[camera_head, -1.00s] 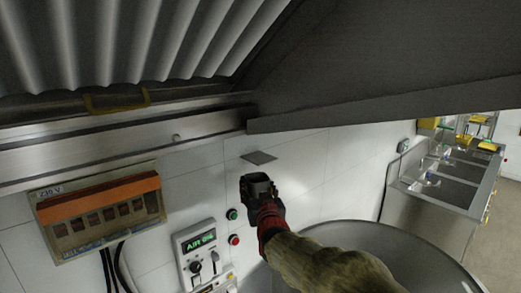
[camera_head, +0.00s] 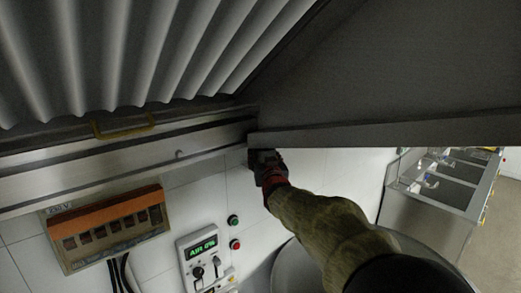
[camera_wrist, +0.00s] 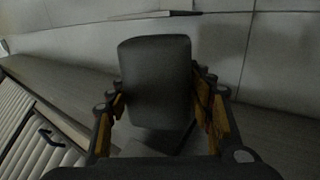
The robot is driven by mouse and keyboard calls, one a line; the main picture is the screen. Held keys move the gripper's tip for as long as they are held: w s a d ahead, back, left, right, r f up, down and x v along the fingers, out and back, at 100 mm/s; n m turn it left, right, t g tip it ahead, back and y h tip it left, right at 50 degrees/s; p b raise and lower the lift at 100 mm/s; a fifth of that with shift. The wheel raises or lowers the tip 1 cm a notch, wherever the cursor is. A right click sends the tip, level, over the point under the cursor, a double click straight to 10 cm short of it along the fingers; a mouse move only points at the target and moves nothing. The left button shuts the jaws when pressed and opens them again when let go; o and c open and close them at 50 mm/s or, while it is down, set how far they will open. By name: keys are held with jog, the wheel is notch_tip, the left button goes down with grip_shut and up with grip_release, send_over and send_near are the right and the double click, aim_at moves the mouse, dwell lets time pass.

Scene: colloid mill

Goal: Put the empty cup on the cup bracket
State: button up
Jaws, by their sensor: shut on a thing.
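My gripper (camera_head: 268,172) is up near the white tiled wall, just under the lower edge of the grey hood. In the wrist view its two fingers (camera_wrist: 160,105) are shut on a dark grey cup (camera_wrist: 155,75), one finger on each side. The cup's inside cannot be seen. A thin flat plate (camera_wrist: 155,15), which looks like the cup bracket on the wall, shows just past the cup at the top of the wrist view. In the head view the bracket is hidden behind my gripper and the hood edge.
The hood (camera_head: 400,135) hangs close over my gripper. An orange-topped electrical box (camera_head: 105,225) and a control panel (camera_head: 206,258) reading AIR are on the wall at lower left. A large round metal vessel (camera_head: 290,270) is below my arm. Sinks (camera_head: 450,180) stand at right.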

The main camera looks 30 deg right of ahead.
jog(key=x, duration=0.3)
jog(key=shift+w+p, duration=0.15)
jog(key=shift+p, duration=0.15)
jog(key=w, duration=0.1)
jog(key=w+d+p, duration=0.1)
jog(key=w+f, duration=0.1)
jog(key=shift+w+d+p, duration=0.3)
jog(key=shift+d, duration=0.1)
jog(key=shift+s+a+f, duration=0.15)
jog(key=shift+s+f, duration=0.05)
jog(key=shift+s, duration=0.1)
jog(key=shift+w+f, duration=0.1)
jog(key=shift+f, duration=0.15)
jog(key=o, duration=1.1)
jog(key=shift+o, duration=0.4)
